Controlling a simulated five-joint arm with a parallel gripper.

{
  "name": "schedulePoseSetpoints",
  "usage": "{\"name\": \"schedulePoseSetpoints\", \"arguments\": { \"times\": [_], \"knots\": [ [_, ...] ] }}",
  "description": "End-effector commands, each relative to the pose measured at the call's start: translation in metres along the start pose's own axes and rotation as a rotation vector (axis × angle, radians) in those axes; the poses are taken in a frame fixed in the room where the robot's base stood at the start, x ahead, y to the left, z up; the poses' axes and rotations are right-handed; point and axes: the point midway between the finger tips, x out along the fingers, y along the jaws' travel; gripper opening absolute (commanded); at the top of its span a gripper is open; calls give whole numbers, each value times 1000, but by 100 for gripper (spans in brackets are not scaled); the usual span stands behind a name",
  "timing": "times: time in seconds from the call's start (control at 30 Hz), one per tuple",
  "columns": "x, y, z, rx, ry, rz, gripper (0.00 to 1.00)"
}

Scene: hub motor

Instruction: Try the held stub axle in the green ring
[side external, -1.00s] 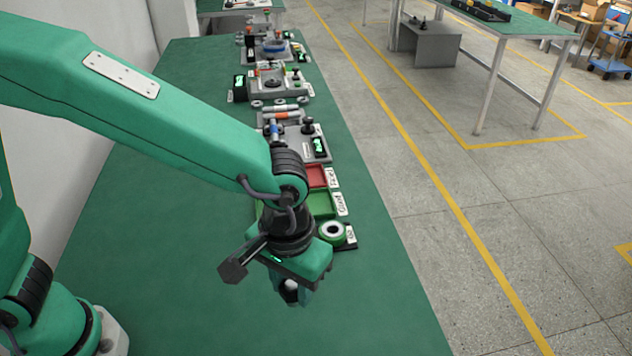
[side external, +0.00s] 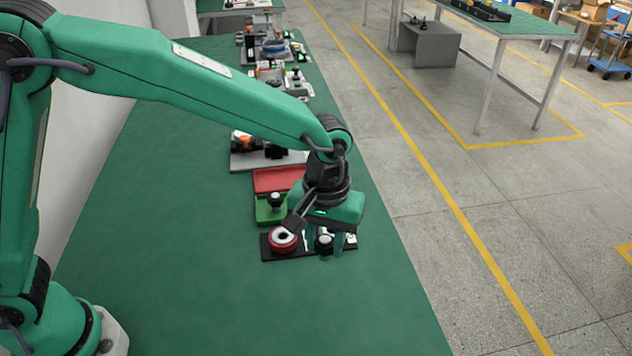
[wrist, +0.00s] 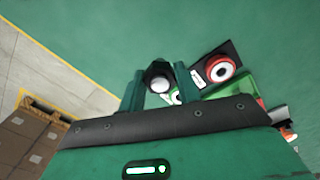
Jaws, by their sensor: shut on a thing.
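My gripper (side external: 331,248) is shut on the stub axle (side external: 324,241), which shows a dark body and a pale end. In the wrist view the axle (wrist: 158,82) sits between the two fingers. The gripper is over the right part of a black gauge plate (side external: 268,254). The green ring is hidden behind my gripper in the side view; a white and green sliver of it (wrist: 174,97) shows beside the right finger in the wrist view. I cannot tell whether the axle touches the ring. The red ring (side external: 283,239) is on the plate's left part.
A green tray (side external: 262,213) holding a dark stub axle (side external: 276,200) lies behind the plate. A red tray (side external: 280,180) is behind that, then a grey fixture (side external: 245,160). The green table (side external: 200,270) is clear to the left and in front.

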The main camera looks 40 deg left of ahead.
Motion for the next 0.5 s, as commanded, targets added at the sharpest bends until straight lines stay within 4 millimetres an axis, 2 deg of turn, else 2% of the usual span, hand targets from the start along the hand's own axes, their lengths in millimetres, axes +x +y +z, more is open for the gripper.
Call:
{"name": "schedulePoseSetpoints", "arguments": {
  "times": [0.03, 0.1, 0.3, 0.5],
  "knots": [
    [2, 0, -18, -37, 0, 0, 3],
    [5, -2, -39, -82, -1, -1, 3],
    [14, -11, -94, -199, 0, -1, 3],
    [20, -20, -126, -270, -1, -1, 3]
  ]
}}
